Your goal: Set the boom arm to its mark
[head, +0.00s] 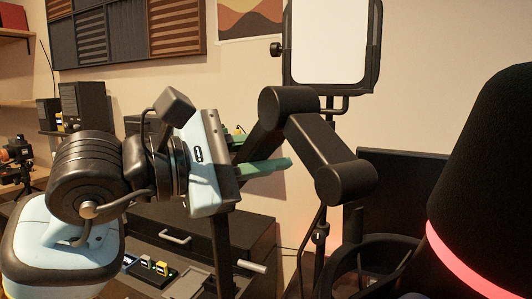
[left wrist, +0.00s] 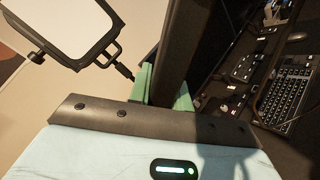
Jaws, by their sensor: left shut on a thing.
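The black boom arm (head: 318,145) is bent, with one thick round joint at its top and another at its lower right. A second link slopes down from the top joint towards my left gripper (head: 262,150). This gripper has green fingers and is shut on that link. In the left wrist view the green fingers (left wrist: 164,92) lie on either side of the dark boom arm link (left wrist: 187,50). The gripper body hides the lower end of the link. I cannot make out a mark for the boom arm. My right gripper is not in view.
A white light panel (head: 328,42) in a black frame stands behind the boom arm. A black chair (head: 490,170) with a pink stripe fills the right. A dark monitor (head: 405,190) is behind it. The left wrist view shows a keyboard (left wrist: 283,100) on the desk.

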